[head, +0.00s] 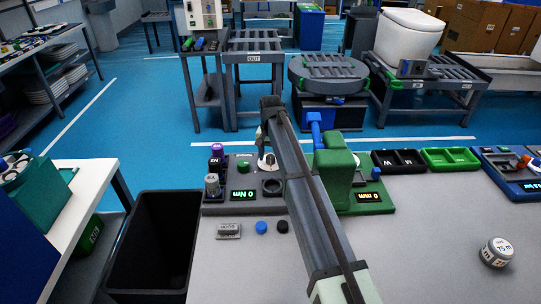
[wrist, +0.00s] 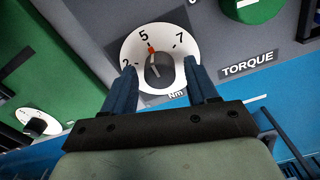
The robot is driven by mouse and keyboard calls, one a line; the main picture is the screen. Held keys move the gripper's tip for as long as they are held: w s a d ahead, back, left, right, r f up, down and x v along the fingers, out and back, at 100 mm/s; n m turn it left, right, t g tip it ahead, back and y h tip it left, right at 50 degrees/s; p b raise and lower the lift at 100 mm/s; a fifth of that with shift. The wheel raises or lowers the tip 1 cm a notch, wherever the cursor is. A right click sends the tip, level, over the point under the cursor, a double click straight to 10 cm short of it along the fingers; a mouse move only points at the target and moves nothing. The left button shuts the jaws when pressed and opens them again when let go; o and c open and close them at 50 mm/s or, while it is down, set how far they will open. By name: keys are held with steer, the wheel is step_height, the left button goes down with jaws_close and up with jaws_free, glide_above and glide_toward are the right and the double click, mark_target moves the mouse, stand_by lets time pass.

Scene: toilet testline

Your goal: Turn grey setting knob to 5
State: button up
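The grey setting knob (wrist: 159,68) sits in the middle of a round white dial (wrist: 128,52) marked 2, 5, 7 and Nm in the wrist view. An orange-red mark on the knob's edge lies just under the 5. My gripper (wrist: 161,73) has its two blue fingers on either side of the knob, over the dial. A strip of white dial shows between each finger and the knob, so it looks open. In the head view my gripper (head: 263,140) points down at the white dial (head: 266,162) on the dark panel; my arm partly hides it.
A TORQUE label (wrist: 248,63) and a green button (wrist: 238,8) are beside the dial. In the head view a green display reads 0 Nm (head: 243,195). A green device (head: 334,175) stands right of my arm. A black bin (head: 155,245) is at the left.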

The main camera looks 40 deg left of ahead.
mark_target(271, 157)
steer(key=shift+o, duration=0.2)
step_height(271, 157, up, 14)
stand_by(0.6)
steer(key=shift+f, duration=0.1)
stand_by(0.4)
